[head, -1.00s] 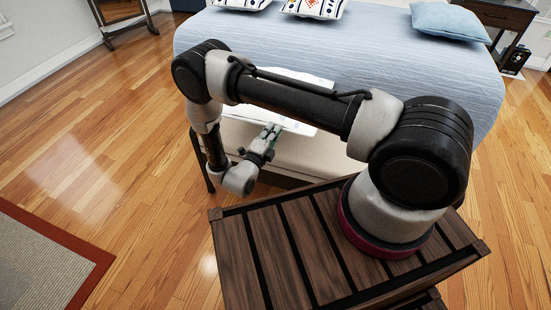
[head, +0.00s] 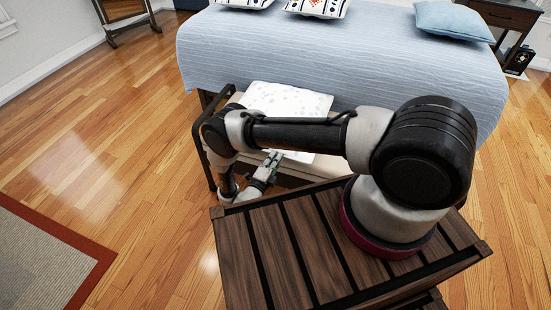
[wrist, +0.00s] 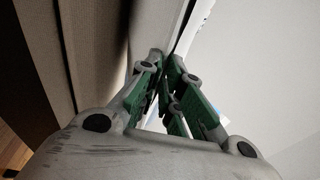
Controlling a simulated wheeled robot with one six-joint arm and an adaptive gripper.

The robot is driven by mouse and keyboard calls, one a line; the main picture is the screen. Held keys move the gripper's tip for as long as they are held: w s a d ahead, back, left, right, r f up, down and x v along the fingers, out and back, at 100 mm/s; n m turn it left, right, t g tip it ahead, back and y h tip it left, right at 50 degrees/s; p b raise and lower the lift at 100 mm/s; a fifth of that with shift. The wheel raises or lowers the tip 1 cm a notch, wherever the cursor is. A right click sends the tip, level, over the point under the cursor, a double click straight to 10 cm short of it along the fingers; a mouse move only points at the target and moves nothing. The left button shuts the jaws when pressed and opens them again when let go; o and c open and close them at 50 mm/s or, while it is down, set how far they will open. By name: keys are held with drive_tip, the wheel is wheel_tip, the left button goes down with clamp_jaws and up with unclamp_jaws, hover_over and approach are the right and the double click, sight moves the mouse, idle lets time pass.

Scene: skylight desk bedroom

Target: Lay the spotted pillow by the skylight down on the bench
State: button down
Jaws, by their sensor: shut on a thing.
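The white pillow with pale spots (head: 290,98) is over the bench at the foot of the bed. It looks nearly flat, with its middle behind my arm. The bench has a dark side frame (head: 199,140) and a light seat, mostly covered by the pillow. My gripper (head: 271,160) is shut on the pillow's near edge. In the wrist view the gripper's green-padded fingers (wrist: 170,85) are close together, with a pale surface, likely the pillow (wrist: 260,60), beside them. I cannot tell whether the pillow's whole underside touches the seat.
The bed with a blue cover (head: 370,60) stands right behind the bench. It bears patterned pillows (head: 318,6) and a blue pillow (head: 452,20). A nightstand (head: 497,14) is at the back right. Wooden floor at left is clear up to a rug (head: 35,260).

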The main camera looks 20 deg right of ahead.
drive_tip(key=c, duration=1.6)
unclamp_jaws()
